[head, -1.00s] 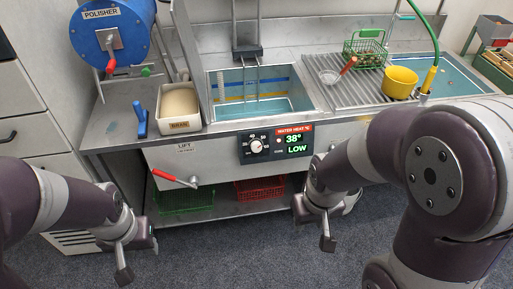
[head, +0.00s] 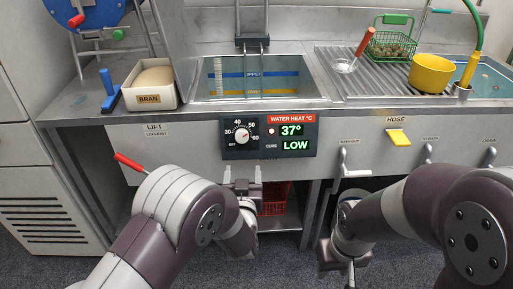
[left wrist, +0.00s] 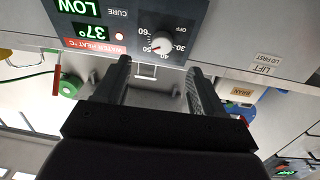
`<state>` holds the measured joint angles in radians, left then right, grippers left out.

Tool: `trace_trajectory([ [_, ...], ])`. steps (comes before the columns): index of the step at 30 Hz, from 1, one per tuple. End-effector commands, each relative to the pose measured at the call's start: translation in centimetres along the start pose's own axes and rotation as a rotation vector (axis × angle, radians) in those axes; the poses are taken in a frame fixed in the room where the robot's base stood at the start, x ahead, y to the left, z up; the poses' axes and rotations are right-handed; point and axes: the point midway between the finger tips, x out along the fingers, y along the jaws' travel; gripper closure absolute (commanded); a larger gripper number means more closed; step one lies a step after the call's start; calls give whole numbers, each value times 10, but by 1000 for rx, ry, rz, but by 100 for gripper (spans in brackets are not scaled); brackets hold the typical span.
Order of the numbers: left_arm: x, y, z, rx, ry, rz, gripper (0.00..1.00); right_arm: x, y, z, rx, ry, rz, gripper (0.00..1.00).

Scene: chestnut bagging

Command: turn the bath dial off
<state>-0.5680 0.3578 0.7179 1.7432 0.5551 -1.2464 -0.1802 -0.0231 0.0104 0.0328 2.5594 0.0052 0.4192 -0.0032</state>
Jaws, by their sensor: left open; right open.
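The bath dial (head: 241,135) is a white round knob on a dark control panel (head: 301,119) on the bath's front. OFF is printed at its lower left, with numbers around it; its exact setting is hard to read. The panel display (head: 293,138) reads 37° and LOW, and a small red light is lit. My left gripper (head: 243,173) is open and empty just below the dial, apart from it. In the left wrist view the dial (left wrist: 163,46) sits just beyond the gap between the open fingers (left wrist: 159,66). My right gripper (head: 338,268) is open, low in front of the counter.
The water bath (head: 205,88) lies behind the panel. A red lift lever (head: 128,162) sticks out at left; hose-side levers (head: 397,137) are at right. The bran box (head: 150,98), yellow bowl (head: 431,73) and green basket (head: 391,43) stand on the counter. A red crate (head: 272,205) is below.

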Motion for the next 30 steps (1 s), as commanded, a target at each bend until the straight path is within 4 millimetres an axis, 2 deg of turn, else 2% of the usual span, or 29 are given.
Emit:
trace_trajectory([
  [3, 6, -4, -10, 11, 51, -14, 31, 2, 0, 0, 0, -1, 0, 57],
  [5, 16, -4, -9, 14, 50, -14, 31, 4, 0, 1, 0, -1, 0, 57],
  [12, 77, -5, -11, 13, 50, -14, 31, 15, 0, 2, 0, -2, 0, 57],
  [18, 115, -4, -14, 14, 48, -11, 31, 20, 0, 3, 0, -2, 0, 57],
  [22, 125, -4, -16, 14, 47, -10, 31, 21, 0, 3, 0, -2, 0, 57],
  [29, 126, -4, -16, 14, 47, -10, 31, 20, 0, 3, 0, -2, 0, 57],
  [30, 126, -4, -16, 14, 47, -10, 34, 20, 0, 3, 0, -2, 0, 57],
])
